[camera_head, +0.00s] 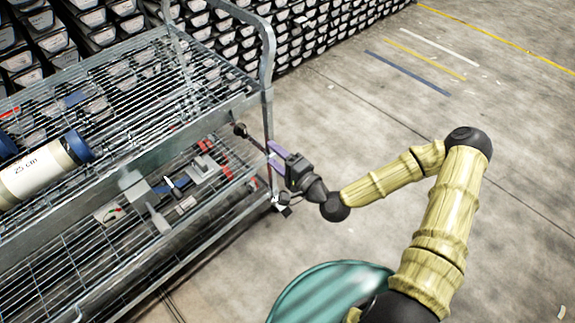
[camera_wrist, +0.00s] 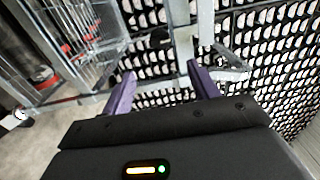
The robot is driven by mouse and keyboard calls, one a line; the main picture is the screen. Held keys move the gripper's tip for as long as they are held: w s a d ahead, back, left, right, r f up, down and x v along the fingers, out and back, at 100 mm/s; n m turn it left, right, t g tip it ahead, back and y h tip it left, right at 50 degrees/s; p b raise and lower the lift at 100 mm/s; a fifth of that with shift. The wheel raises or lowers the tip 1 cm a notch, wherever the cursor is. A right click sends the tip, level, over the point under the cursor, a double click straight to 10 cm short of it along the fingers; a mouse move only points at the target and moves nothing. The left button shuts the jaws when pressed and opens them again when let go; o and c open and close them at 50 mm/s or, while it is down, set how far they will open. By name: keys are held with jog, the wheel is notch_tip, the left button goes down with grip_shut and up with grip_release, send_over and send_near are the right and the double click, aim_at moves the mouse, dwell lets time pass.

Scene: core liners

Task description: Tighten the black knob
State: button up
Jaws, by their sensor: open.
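The black knob (camera_head: 240,130) sits by the corner post of the metal cart, at about the height of the cart's upper shelf. In the wrist view the dark knob (camera_wrist: 160,38) shows ahead, between and beyond the two purple fingers. My gripper (camera_head: 272,155) is beside the corner post, a little below and right of the knob. In the wrist view my gripper (camera_wrist: 160,80) has its fingers spread, with nothing between them. The gripper looks apart from the knob.
The metal cart (camera_head: 215,110) has wire shelves. A white tube with a blue cap (camera_head: 40,172) lies on its upper shelf, and small tools and boxes lie below. Racks of black bins (camera_head: 300,35) stand behind. The concrete floor (camera_head: 400,110) to the right is mostly clear.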

jog(key=v, duration=0.4)
jog(key=shift+s+d, duration=0.1)
dwell(0.4)
